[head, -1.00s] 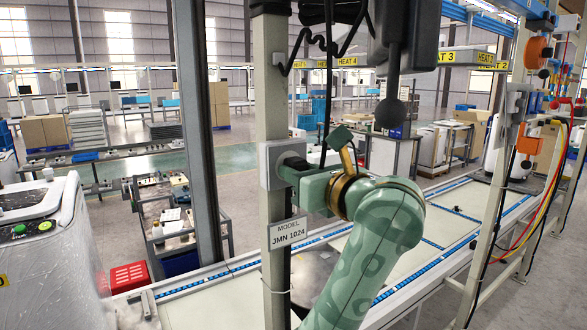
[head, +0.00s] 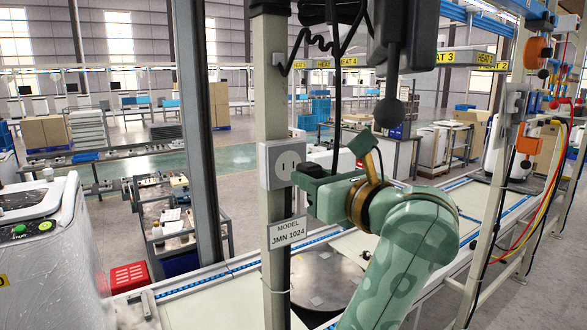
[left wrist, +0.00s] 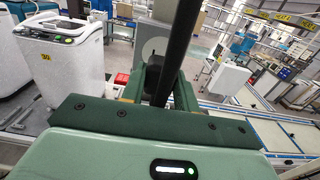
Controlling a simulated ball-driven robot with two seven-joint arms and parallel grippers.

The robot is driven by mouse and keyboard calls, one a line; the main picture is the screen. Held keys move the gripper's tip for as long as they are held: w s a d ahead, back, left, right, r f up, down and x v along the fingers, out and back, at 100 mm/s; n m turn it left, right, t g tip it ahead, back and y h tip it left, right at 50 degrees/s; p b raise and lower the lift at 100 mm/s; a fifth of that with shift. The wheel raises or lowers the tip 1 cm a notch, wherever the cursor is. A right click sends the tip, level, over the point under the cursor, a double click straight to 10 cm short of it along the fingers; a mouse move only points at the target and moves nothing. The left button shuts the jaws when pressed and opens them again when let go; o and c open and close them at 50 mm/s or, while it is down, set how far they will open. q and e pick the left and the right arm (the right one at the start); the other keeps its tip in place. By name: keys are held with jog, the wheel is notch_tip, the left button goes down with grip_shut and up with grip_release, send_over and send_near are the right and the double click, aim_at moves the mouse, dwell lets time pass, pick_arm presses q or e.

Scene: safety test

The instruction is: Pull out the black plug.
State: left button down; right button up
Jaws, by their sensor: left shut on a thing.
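The grey wall socket box (head: 281,162) is mounted on the beige post, and its slotted face is visible and uncovered. It also shows behind the plug in the left wrist view (left wrist: 153,40). My green left gripper (head: 312,184) is just right of the socket and shut on the black plug (head: 309,171). The plug is apart from the socket face, with a small gap. In the left wrist view the black plug (left wrist: 153,80) sits between the fingers, and a black cable (left wrist: 179,45) crosses in front of it. My right gripper is not in view.
The beige post (head: 273,90) carries a "MODEL JMN 1024" sign (head: 287,233) below the socket. A dark hanging tool (head: 391,90) is above my arm. A white washing machine (head: 45,240) stands at the left. A conveyor line (head: 345,245) runs below and behind.

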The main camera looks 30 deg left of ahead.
pick_arm(q)
jog(key=shift+v, duration=0.8)
